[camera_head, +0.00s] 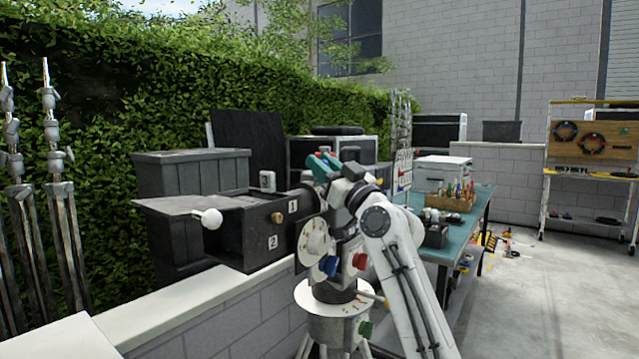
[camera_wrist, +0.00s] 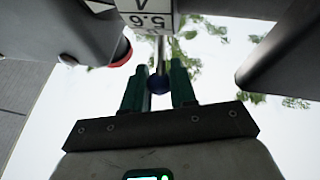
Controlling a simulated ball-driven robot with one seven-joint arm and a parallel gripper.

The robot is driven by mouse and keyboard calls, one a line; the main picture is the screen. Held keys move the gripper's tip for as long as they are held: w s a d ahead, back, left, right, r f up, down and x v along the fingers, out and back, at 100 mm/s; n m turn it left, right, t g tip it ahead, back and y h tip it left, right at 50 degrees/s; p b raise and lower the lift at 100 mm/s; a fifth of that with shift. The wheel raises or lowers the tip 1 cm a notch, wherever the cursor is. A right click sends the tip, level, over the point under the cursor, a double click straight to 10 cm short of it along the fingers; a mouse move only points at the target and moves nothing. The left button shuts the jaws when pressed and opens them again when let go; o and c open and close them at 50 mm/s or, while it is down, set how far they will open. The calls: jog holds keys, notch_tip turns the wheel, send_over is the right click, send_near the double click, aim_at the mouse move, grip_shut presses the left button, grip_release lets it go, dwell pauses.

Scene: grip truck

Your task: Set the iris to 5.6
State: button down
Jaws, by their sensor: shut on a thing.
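A camera on a tripod head (camera_head: 325,305) stands in front of me in the head view, with a dark front box (camera_head: 242,237) marked 1 and 2. My gripper (camera_head: 323,164), with green fingers, is above the camera's lens area. In the wrist view, my gripper (camera_wrist: 161,90) is shut on a dark blue ball knob (camera_wrist: 160,84) at the end of a thin grey rod (camera_wrist: 160,52). The rod runs up towards the plate beneath the 5.6. The knob is not clearly visible in the head view.
A grey body with a red knob (camera_wrist: 121,50) is close left in the wrist view. A white ball knob (camera_head: 208,218) and a flat flag (camera_head: 172,203) stick out left. A low block wall (camera_head: 240,310) runs behind. A teal workbench (camera_head: 470,208) stands right.

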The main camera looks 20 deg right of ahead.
jog(key=shift+s+d+f+b, duration=0.1)
jog(key=shift+s+b, duration=0.05)
jog(key=shift+b, duration=0.4)
jog(key=c, duration=0.9)
grip_release()
jog(key=shift+c, duration=0.2)
jog(key=shift+s, duration=0.1)
jog(key=v, duration=1)
jog(key=shift+s+f+b, duration=0.15)
jog(key=shift+f+b, duration=0.2)
jog(key=shift+b, duration=0.05)
jog(key=shift+d, duration=0.15)
